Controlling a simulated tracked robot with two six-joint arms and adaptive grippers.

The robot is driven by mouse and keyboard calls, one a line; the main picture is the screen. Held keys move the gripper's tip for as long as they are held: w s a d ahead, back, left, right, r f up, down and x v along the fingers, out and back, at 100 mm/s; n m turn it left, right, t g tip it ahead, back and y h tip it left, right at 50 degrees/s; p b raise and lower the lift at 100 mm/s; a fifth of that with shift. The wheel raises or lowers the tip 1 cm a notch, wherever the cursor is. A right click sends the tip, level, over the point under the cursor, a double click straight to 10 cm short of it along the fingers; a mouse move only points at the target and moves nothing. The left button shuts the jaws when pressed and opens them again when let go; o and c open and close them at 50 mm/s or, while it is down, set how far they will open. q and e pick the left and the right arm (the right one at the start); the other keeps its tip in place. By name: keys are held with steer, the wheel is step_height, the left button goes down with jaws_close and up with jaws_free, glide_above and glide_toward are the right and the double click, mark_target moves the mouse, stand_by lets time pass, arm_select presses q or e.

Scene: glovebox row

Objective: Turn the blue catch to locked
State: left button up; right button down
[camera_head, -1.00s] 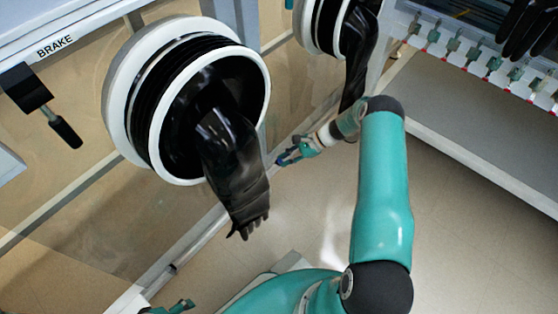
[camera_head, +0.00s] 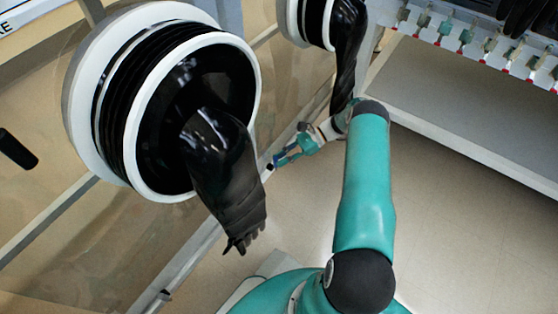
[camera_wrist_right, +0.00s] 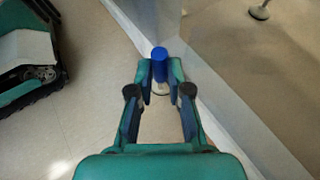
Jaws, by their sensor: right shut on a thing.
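The blue catch (camera_wrist_right: 159,64) shows in the right wrist view as a short blue cylinder between my fingertips, beside the edge of a pale panel. My right gripper (camera_wrist_right: 160,72) is shut on it. In the head view the same gripper (camera_head: 280,160) is small, low beside the glovebox front and right of the near black glove. There the catch is mostly hidden by the fingers, and I cannot read its locked or unlocked position. My left gripper is not in view.
The near glove port (camera_head: 258,75) with its hanging black glove (camera_head: 226,175) is left of my right arm. A second glove (camera_head: 347,55) hangs just above the right gripper. A grey shelf (camera_head: 450,95) is at right. Open floor (camera_head: 470,240) lies below.

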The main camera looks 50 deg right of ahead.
steer(key=shift+d+f, duration=0.1)
stand_by(0.4)
steer(key=c, duration=1.4)
jaws_free()
steer(key=v, duration=1.2)
steer(key=shift+s+f, duration=0.1)
steer(key=shift+f, duration=0.05)
